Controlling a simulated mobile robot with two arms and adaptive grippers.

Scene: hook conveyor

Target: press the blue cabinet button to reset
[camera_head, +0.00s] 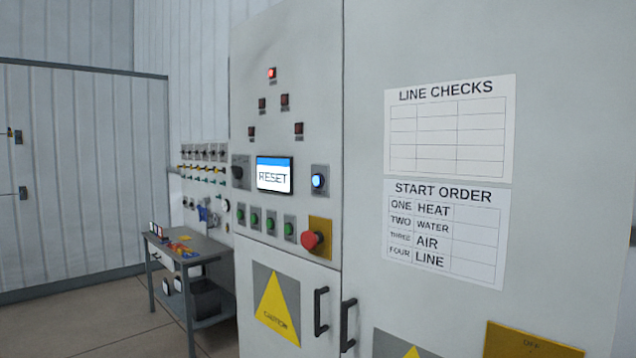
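The blue button (318,181) glows on a grey square plate on the front of the grey cabinet (370,60), right of the small screen. The screen (274,175) has a blue top bar and reads RESET. Neither of my grippers shows in the head view, and nothing touches the button.
A red mushroom button (311,240) on a yellow plate sits below the blue one, beside a row of green buttons (271,223). One red lamp (271,73) is lit above. Two door handles (321,312) stick out lower down. A workbench (185,255) stands at left.

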